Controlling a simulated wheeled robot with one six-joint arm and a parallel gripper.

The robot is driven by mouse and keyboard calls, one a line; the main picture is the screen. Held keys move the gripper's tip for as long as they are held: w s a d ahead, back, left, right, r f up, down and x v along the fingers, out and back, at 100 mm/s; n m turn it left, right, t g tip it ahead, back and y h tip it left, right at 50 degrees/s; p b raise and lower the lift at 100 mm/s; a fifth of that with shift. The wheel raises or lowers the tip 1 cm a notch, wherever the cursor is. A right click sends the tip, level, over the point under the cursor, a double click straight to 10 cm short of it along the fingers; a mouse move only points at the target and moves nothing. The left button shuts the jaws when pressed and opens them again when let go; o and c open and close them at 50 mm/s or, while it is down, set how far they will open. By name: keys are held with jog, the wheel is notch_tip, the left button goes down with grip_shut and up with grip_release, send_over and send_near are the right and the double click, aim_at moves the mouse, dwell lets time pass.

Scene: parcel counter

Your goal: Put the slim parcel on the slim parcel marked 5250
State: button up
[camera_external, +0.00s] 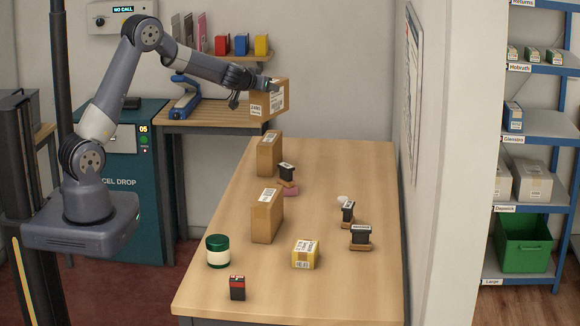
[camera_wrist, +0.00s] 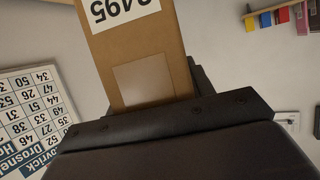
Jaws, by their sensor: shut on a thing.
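My gripper (camera_external: 264,84) is shut on a brown slim parcel (camera_external: 268,102) and holds it in the air above the far end of the counter. Two other slim brown parcels stand upright on the counter: a far one (camera_external: 266,158), below the held one, and a nearer one (camera_external: 265,220). Both have white labels on top; I cannot read their numbers, so I cannot tell which is 5250.
Stamps (camera_external: 287,172) (camera_external: 348,211) (camera_external: 361,236) stand on the counter (camera_external: 330,165). A yellow box (camera_external: 305,254), a green-lidded jar (camera_external: 218,251) and a red-black block (camera_external: 237,288) are near the front. A wall (camera_external: 440,200) borders the right side. The counter's far right is clear.

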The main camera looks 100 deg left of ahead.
jog(key=shift+g, duration=0.3)
jog(key=f+b, duration=0.2)
jog(key=f, duration=0.1)
jog(key=s+f+b, duration=0.1)
jog(key=f, duration=0.1)
jog(key=shift+a, duration=0.35)
jog(key=shift+f+b, duration=1.35)
jog(key=shift+f, duration=1)
jog(key=shift+w+f, duration=0.1)
jog(key=o, duration=1.2)
jog(key=shift+f, duration=0.1)
